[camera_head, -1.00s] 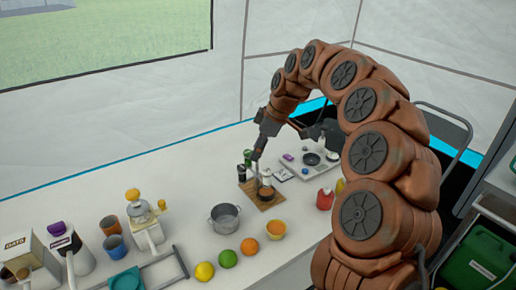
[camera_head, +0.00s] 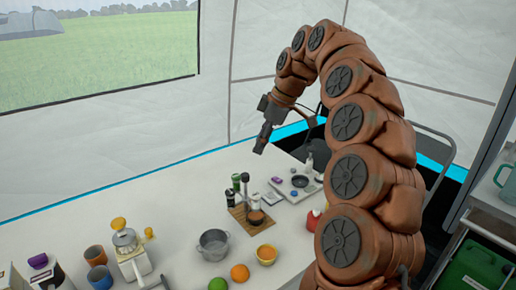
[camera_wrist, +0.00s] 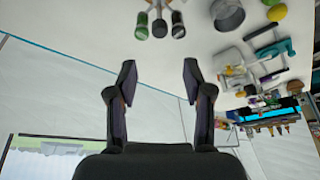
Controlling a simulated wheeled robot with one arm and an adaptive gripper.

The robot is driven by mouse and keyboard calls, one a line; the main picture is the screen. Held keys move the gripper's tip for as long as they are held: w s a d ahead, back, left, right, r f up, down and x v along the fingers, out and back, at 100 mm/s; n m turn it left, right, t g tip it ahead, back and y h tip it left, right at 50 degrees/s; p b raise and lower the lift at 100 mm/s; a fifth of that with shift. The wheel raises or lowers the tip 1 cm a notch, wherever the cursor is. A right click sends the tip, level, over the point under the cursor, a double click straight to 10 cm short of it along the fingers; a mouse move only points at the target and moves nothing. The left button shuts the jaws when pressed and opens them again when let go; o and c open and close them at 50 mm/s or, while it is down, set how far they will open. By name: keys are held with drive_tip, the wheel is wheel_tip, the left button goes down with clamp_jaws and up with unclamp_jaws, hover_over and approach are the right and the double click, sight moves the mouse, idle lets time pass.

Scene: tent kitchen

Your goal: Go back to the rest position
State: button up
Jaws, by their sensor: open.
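My gripper (camera_head: 262,140) hangs in the air above the far side of the white table (camera_head: 180,200), clear of everything on it. In the wrist view my gripper (camera_wrist: 158,85) shows two dark fingers spread apart with nothing between them. Below it in the head view, a wooden board (camera_head: 238,214) carries dark-topped bottles (camera_head: 236,182) and a small brown-topped jar (camera_head: 256,217). The bottles also show at the top of the wrist view (camera_wrist: 141,30).
A tray (camera_head: 298,187) lies at right. The tent wall (camera_head: 130,130) rises behind.

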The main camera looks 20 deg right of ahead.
drive_tip(key=shift+r, duration=0.15)
idle(0.6)
drive_tip(key=s+a+r+m+g+h+p, duration=0.15)
drive_tip(key=s+a+m+p, duration=0.4)
drive_tip(key=s, duration=1.25)
drive_tip(key=s+f+m+g+h+p, duration=0.1)
drive_tip(key=s+f+m+p, duration=0.1)
drive_tip(key=s, duration=0.9)
drive_tip(key=s+d+f+m+g+h+p, duration=0.1)
drive_tip(key=s+f+m+p, duration=0.2)
drive_tip(key=s, duration=0.8)
wheel_tip(320, 180, down, 2)
drive_tip(key=shift+s+m, duration=0.4)
drive_tip(key=shift+m, duration=0.65)
drive_tip(key=shift+d+h, duration=0.1)
drive_tip(key=shift+h, duration=0.15)
drive_tip(key=shift+c, duration=0.2)
